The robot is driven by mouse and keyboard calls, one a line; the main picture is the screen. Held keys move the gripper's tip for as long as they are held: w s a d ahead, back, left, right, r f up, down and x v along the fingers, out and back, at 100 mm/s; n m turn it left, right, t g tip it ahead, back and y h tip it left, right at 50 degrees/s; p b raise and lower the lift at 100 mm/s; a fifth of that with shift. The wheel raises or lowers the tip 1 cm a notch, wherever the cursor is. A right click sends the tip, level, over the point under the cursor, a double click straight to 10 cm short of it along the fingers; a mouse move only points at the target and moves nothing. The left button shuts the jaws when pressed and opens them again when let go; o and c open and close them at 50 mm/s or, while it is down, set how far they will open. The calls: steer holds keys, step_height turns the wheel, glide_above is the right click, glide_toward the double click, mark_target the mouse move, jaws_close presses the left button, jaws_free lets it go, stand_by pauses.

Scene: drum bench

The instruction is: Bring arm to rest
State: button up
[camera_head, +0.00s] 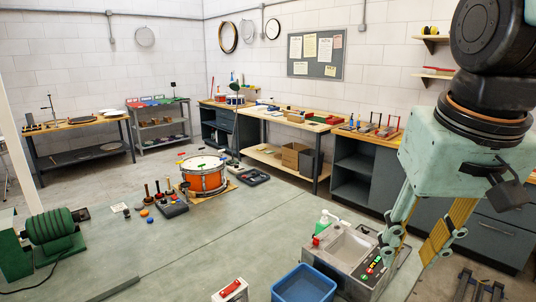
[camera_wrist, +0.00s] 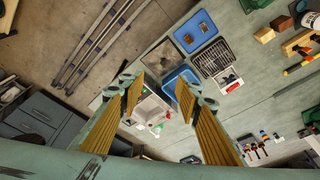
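My gripper (camera_head: 408,258) hangs at the right of the head view, pointing down, near the right end of the green bench. Its two yellow-padded fingers are spread apart with nothing between them. In the wrist view my gripper (camera_wrist: 156,90) also shows open and empty. A grey sink unit (camera_head: 335,262) stands just left of and below the fingers in the head view. The sink (camera_wrist: 150,108) shows between and beyond the fingertips in the wrist view. I see no contact between the fingers and anything.
A blue bin (camera_head: 303,285) stands at the bench's front edge. A green roller machine (camera_head: 50,227) is at left. The bench top (camera_head: 215,247) is clear in front of the drum.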

steer(key=s+a+f+n+b, duration=0.1)
steer(key=s+a+f, duration=0.1)
steer(key=s, duration=0.9)
steer(key=shift+s+f+t+b, duration=0.3)
steer(key=shift+f+t, duration=0.1)
steer(key=shift+f, duration=0.5)
